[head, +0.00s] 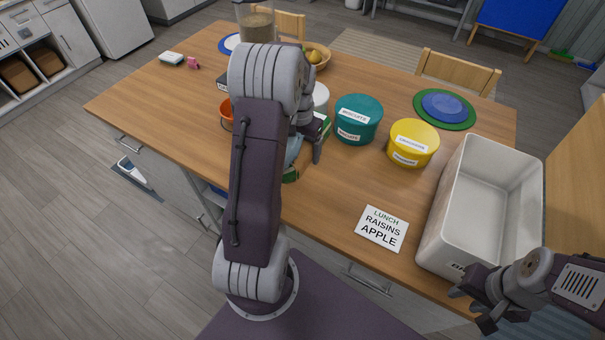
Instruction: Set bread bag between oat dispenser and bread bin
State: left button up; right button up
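The white bread bin (440,225) stands open at the right end of the table, its front lettering partly hidden by my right gripper. A clear dispenser with brown grain (257,24), likely the oat dispenser, stands at the far edge, its lower part behind my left arm. My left gripper (308,145) reaches down over the table's middle; its fingers are mostly hidden. A pale blue item with green parts (292,152) shows just beside it; I cannot tell whether it is the bread bag or whether it is held. My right gripper (474,305) is open and empty by the bin's front corner.
A teal tin (358,120) and a yellow tin (413,143) stand between my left gripper and the bin. A lunch card (382,228) lies near the front edge. Blue and green plates (444,107) lie behind.

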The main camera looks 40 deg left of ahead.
pick_arm(q)
notch_tip(320, 180, down, 5)
jog(key=shift+s+d+f, duration=0.1)
jog(key=shift+s, duration=0.05)
jog(key=shift+f, duration=0.35)
jog(key=shift+f+p, duration=0.35)
jog(key=shift+f, duration=1.5)
jog(key=shift+f, duration=0.1)
jog(key=o, duration=1.9)
notch_tip(320, 180, up, 12)
jog(key=shift+r+b, duration=0.15)
jog(key=shift+b, duration=0.35)
